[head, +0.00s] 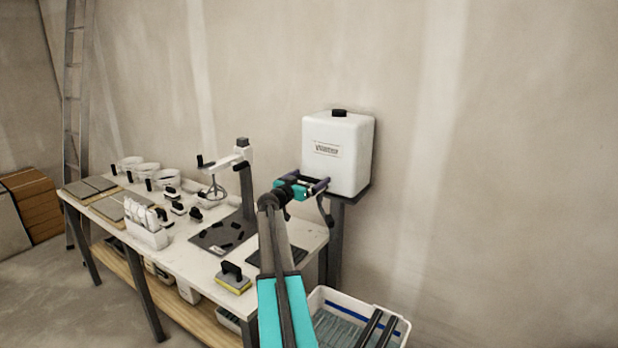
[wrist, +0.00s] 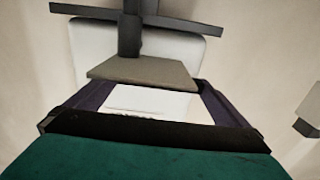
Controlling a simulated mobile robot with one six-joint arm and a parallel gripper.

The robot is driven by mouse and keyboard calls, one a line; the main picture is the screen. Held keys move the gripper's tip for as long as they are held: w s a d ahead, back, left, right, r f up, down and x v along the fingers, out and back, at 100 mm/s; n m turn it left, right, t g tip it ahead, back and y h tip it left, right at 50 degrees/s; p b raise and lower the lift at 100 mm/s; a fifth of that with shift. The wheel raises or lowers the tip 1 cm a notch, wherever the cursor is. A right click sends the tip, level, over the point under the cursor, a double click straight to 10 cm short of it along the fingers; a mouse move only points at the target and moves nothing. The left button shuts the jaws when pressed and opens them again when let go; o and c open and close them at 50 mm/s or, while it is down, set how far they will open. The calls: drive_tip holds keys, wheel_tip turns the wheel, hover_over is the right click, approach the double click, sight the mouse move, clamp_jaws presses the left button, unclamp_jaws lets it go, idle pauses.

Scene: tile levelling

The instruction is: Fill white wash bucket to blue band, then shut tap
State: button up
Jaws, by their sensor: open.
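The white water tank (head: 338,150) stands on a dark stand by the wall, with a black cap and a front label. My gripper (head: 312,188) is at the tank's lower front left and hides much of the tap area. In the wrist view my gripper (wrist: 148,92) is open, a finger on each side. A flat grey-brown plate on a dark stem, seemingly the tap's handle (wrist: 142,72), shows near the fingertips; I cannot tell whether they touch it. The white wash bucket (head: 394,322) with its blue band (head: 345,304) is on the floor below. Its water level is unclear.
A workbench (head: 190,258) with pails, tiles, a mixer stand and a yellow sponge float (head: 233,280) fills the left. Dark bars (head: 372,328) cross the bucket's right part. Bare wall lies to the right.

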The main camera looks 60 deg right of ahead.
drive_tip(key=shift+c, duration=0.4)
drive_tip(key=c, duration=1.1)
drive_tip(key=shift+c, duration=0.2)
